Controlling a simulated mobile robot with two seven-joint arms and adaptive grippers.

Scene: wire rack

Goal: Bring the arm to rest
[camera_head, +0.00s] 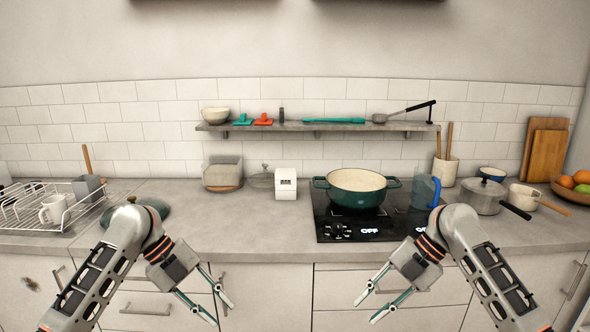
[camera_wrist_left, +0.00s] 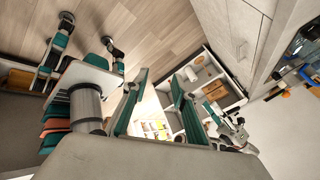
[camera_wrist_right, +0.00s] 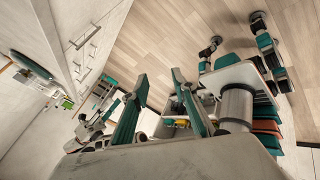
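My left gripper (camera_head: 223,314) is in front of the counter, before the drawer fronts, and its two green-lined fingers are spread apart with nothing between them. It also shows open and empty in the left wrist view (camera_wrist_left: 159,77). My right gripper (camera_head: 365,313) mirrors it in front of the cabinet below the stove, open and empty. Its spread fingers also show in the right wrist view (camera_wrist_right: 159,77). Both arms are bent, with grippers angled inward and apart from each other, and neither touches the counter or any object.
The grey counter (camera_head: 250,230) carries a wire rack (camera_head: 70,214) with a mug at left, a green pot (camera_head: 356,188) on the black stove (camera_head: 335,228), a blue pitcher (camera_head: 424,190) and a grey saucepan (camera_head: 482,197). A wall shelf (camera_head: 345,127) holds utensils. Space between my grippers is free.

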